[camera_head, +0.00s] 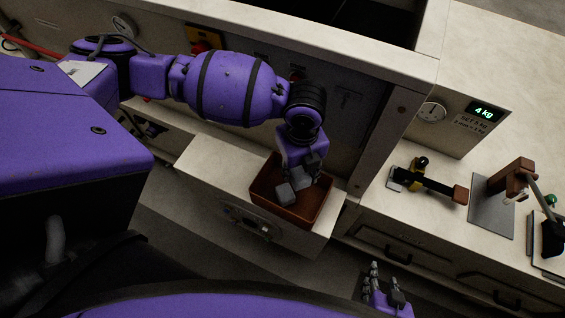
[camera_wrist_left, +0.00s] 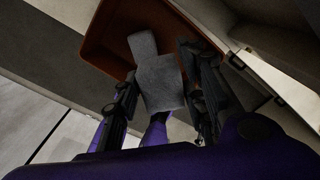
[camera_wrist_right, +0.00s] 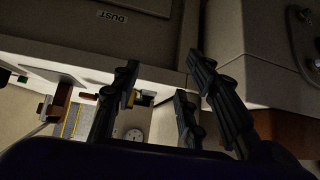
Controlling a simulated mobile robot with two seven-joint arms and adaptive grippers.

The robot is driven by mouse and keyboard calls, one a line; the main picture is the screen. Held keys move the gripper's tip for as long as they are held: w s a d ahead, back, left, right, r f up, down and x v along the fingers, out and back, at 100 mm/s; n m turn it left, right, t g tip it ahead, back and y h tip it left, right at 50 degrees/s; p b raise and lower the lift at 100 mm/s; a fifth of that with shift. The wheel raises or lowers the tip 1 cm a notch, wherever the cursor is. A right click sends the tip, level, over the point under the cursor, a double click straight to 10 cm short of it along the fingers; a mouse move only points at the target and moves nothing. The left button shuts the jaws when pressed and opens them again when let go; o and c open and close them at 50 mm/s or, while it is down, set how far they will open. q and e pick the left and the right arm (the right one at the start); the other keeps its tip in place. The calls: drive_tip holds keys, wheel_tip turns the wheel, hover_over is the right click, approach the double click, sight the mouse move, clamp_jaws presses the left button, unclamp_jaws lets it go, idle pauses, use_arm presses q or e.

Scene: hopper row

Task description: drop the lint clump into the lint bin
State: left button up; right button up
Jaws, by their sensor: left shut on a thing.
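The grey lint clump (camera_head: 286,193) is a lumpy piece over the brown, open-topped lint bin (camera_head: 312,214). My left gripper (camera_head: 304,176) points down at the bin and is shut on the clump. The left wrist view shows the clump (camera_wrist_left: 158,82) between the two dark fingers (camera_wrist_left: 160,95), with the bin (camera_wrist_left: 104,32) beyond it. Whether the clump touches the bin's floor cannot be told. My right gripper (camera_head: 384,288) is low at the bottom of the head view, away from the bin. In the right wrist view its fingers (camera_wrist_right: 160,92) are apart with nothing between them.
The bin stands on a pale ledge (camera_head: 205,165) under the machine's panel.

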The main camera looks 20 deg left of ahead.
use_arm(q)
drive_tip(key=shift+f+b, duration=0.35)
drive_tip(key=shift+f, duration=0.4)
wheel_tip(320, 180, down, 4)
drive_tip(key=shift+w+f+b, duration=0.1)
drive_tip(key=shift+f+b, duration=0.05)
drive_tip(key=shift+b, duration=1.1)
drive_tip(key=o, duration=0.9)
drive_tip(key=shift+c, duration=0.2)
drive_tip(key=shift+o, duration=0.8)
wheel_tip(320, 180, up, 12)
hover_over(299, 169)
use_arm(e)
drive_tip(key=f, duration=0.1)
drive_tip(key=s+f, duration=0.1)
drive_tip(key=d+f, duration=0.1)
drive_tip(key=shift+s, duration=0.25)
